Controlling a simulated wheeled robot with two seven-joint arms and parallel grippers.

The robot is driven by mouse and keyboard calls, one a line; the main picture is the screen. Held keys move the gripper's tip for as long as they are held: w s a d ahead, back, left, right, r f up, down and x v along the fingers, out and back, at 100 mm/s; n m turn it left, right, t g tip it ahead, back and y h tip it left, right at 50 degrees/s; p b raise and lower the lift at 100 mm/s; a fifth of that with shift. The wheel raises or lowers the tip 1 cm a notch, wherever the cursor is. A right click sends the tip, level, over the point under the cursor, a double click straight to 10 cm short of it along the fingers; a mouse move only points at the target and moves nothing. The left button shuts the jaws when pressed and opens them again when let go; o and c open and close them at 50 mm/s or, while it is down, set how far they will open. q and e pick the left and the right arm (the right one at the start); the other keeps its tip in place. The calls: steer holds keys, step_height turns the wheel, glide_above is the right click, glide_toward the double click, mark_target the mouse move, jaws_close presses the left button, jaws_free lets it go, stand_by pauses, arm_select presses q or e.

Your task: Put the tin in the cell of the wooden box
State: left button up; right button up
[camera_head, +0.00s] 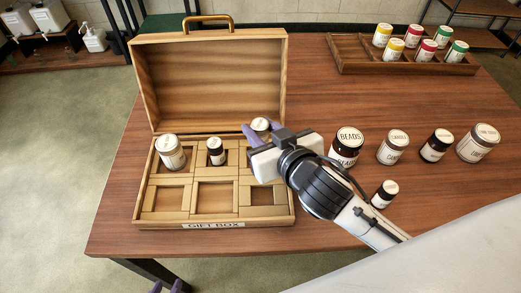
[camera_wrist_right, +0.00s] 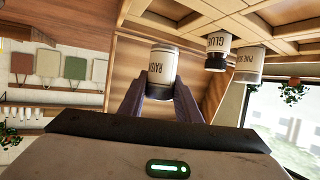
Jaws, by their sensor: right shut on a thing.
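The wooden box (camera_head: 213,226), labelled GIFT BOX, stands with its lid open on the table's left part. Its back-left cell holds a white-labelled tin (camera_head: 170,155) and its back-middle cell a small dark jar (camera_head: 216,154). The front cells look empty. My right gripper (camera_head: 258,130) is shut on a tin (camera_head: 261,123) at the back-right cell; its pale lid shows. In the right wrist view the held tin (camera_wrist_right: 163,66) has a label beginning RAISI.
Several jars, including a BEADS jar (camera_head: 348,142), a white-labelled jar (camera_head: 392,148) and a small dark jar (camera_head: 384,194), stand right of the box. A wooden tray (camera_head: 410,69) with coloured cans is at the back right. My right arm crosses the table between box and jars.

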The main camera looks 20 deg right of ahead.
steer(key=shift+f+b, duration=0.4)
steer(key=shift+f, duration=2.4)
steer(key=shift+f, duration=0.2)
steer(key=o, duration=1.1)
steer(key=shift+c, duration=0.2)
steer(key=shift+r, duration=0.15)
steer(key=shift+s+r, duration=0.1)
steer(key=v, duration=1.1)
steer(key=shift+s+r, duration=0.15)
steer(key=shift+s, duration=0.2)
